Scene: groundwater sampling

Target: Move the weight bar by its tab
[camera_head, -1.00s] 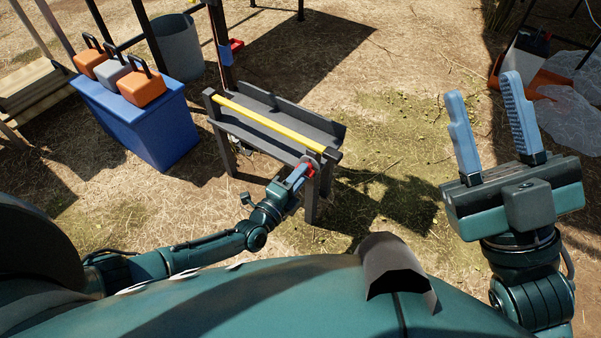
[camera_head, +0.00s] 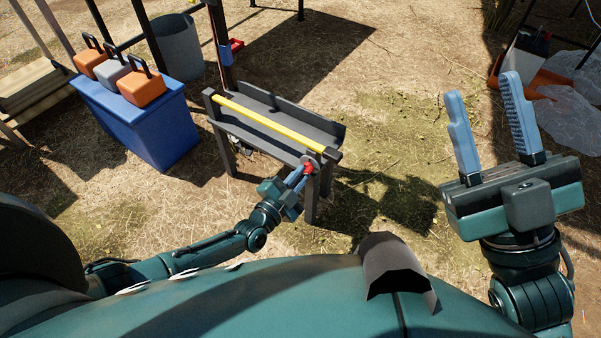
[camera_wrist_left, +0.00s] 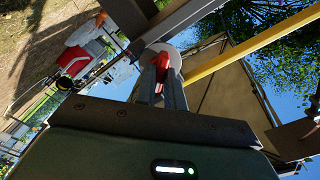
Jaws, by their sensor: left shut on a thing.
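The weight bar is a long yellow bar (camera_head: 268,123) lying along the dark rack, with a round grey disc (camera_head: 313,163) at its near right end. In the left wrist view the yellow bar (camera_wrist_left: 250,50) runs off to the upper right. A red tab (camera_head: 307,168) sticks out at the disc. My left gripper (camera_head: 300,177) is at this end of the rack, its blue fingers shut on the red tab (camera_wrist_left: 159,82), with the pale disc (camera_wrist_left: 165,55) just beyond. My right gripper (camera_head: 490,120) is raised at the right, fingers apart and empty.
The dark rack (camera_head: 240,130) stands on legs on dry grass. A blue chest (camera_head: 150,125) with orange and grey cases stands to its left. A grey bin (camera_head: 178,48) is behind. An orange tray (camera_head: 545,80) lies at the far right. Ground right of the rack is clear.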

